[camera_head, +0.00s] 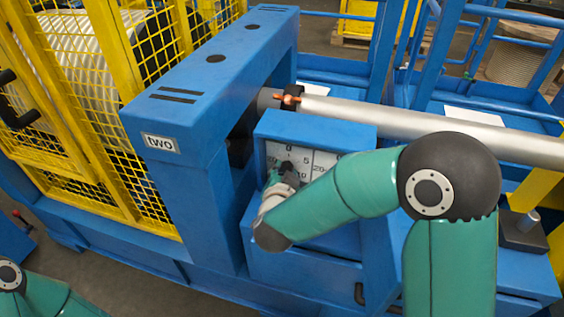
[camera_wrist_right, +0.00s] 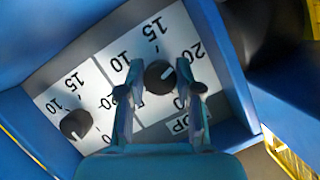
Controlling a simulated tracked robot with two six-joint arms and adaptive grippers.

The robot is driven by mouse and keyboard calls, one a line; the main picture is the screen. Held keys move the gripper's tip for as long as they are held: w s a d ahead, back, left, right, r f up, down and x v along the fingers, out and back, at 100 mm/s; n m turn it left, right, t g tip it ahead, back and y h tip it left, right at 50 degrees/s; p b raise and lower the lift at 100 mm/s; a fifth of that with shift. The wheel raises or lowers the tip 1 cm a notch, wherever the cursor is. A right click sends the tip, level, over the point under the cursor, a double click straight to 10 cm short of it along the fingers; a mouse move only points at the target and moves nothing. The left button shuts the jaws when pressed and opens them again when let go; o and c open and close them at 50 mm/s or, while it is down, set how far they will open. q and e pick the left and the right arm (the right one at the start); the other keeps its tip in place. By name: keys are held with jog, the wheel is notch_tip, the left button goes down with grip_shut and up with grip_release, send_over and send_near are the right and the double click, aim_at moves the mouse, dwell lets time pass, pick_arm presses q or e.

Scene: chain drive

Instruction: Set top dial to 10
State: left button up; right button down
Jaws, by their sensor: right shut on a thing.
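The top dial is a black round knob (camera_wrist_right: 158,77) on a white scale plate, with the word TOP partly visible upside down beside it in the wrist view. Its white mark points up and right, roughly toward the 20; the 10 and 15 lie further left. My right gripper (camera_wrist_right: 160,70) has one finger on each side of the knob and is shut on it. In the head view my right gripper (camera_head: 286,174) is at the left plate of the panel and hides most of the dial. My left gripper is out of view.
A second black dial (camera_wrist_right: 76,124) with its own scale sits beside the top dial. The blue control box (camera_head: 315,130) has raised edges around the plates. A blue frame (camera_head: 190,120) marked "two" stands left of it, and a metal shaft (camera_head: 400,122) runs behind.

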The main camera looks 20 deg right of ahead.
jog(key=n+h+p, duration=0.1)
jog(key=n+p, duration=0.1)
jog(key=p, duration=0.2)
jog(key=n+g+h+p, duration=0.1)
jog(key=n+p, duration=0.1)
jog(key=p, duration=0.2)
jog(key=r+n+g+h+p, duration=0.1)
jog(key=n+p, duration=0.1)
jog(key=p, duration=0.2)
jog(key=shift+w+a+h, duration=0.15)
jog(key=shift+w+h, duration=0.05)
jog(key=shift+h, duration=0.1)
jog(key=shift+f+n+g+h+p, duration=0.15)
jog(key=shift+n+g+h+p, duration=0.4)
jog(key=shift+n+p, duration=0.45)
jog(key=shift+a+n+h+p, duration=0.1)
jog(key=shift+n+h+p, duration=0.2)
jog(key=shift+n+h, duration=0.35)
jog(key=shift+f+n+h, duration=0.2)
jog(key=shift+n+h, duration=0.2)
jog(key=shift+n, duration=0.65)
jog(key=shift+f+n+h, duration=0.1)
jog(key=shift+n+h, duration=0.5)
jog(key=shift+n, duration=0.4)
jog(key=shift+f+n+h+b, duration=0.1)
jog(key=shift+n+h+b, duration=0.5)
jog(key=shift+n, duration=1.3)
jog(key=shift+a, duration=0.1)
